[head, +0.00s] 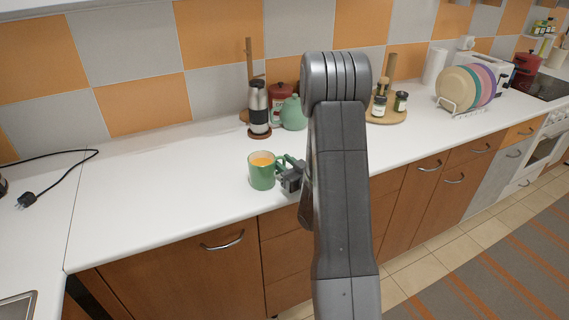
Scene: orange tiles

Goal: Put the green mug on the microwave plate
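The green mug (261,172) stands upright over the white counter, near its front edge, with an orange-yellow drink in it. Its handle points right, toward my gripper (285,172). My gripper is at the handle, with its fingers around or against it. My arm hides part of the gripper, and I cannot tell whether the fingers are closed on the handle or whether the mug is lifted. No microwave or microwave plate is in view.
A steel and black flask (258,108), a teal teapot (293,113) and a red canister (281,96) stand behind the mug. Right are small jars (400,101) and a plate rack (462,104). The counter left of the mug is clear up to a black cable (58,177).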

